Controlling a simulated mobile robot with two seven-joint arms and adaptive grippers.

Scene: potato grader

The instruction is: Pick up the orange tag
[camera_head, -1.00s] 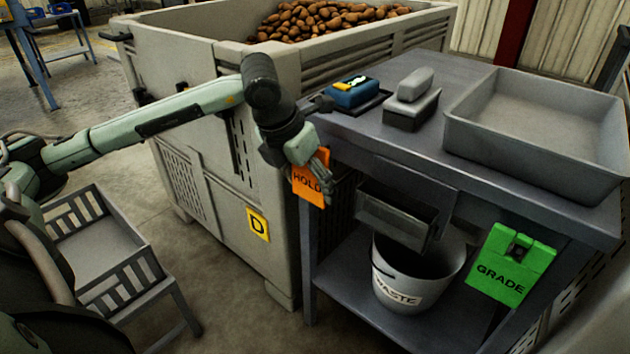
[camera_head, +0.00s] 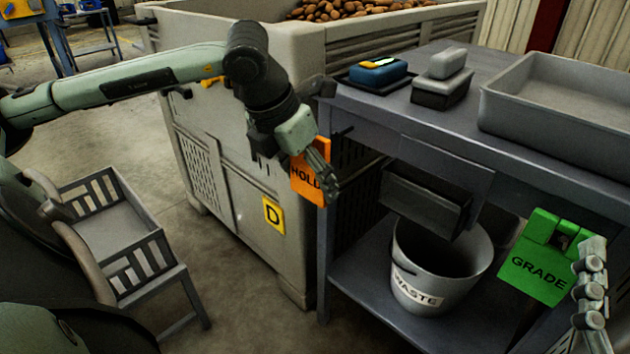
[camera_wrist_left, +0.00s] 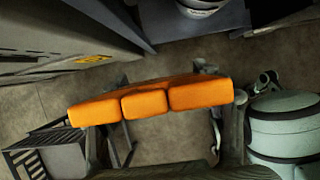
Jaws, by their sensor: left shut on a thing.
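The orange tag (camera_head: 304,187) reads HOLD and hangs upright beside the table's left front corner, in front of the grey box. My left gripper (camera_head: 322,178) is shut on it, and its fingers partly cover the lettering. In the left wrist view the orange tag (camera_wrist_left: 150,103) shows edge-on between the two fingers of my left gripper (camera_wrist_left: 165,130). My right gripper (camera_head: 592,285) shows at the right edge of the head view, near the green tag; its opening cannot be made out.
A WASTE bucket (camera_head: 440,285) stands on the lower shelf. A potato box (camera_head: 240,170) with a yellow D label stands behind. A slatted grey crate (camera_head: 115,232) sits on a stand at left.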

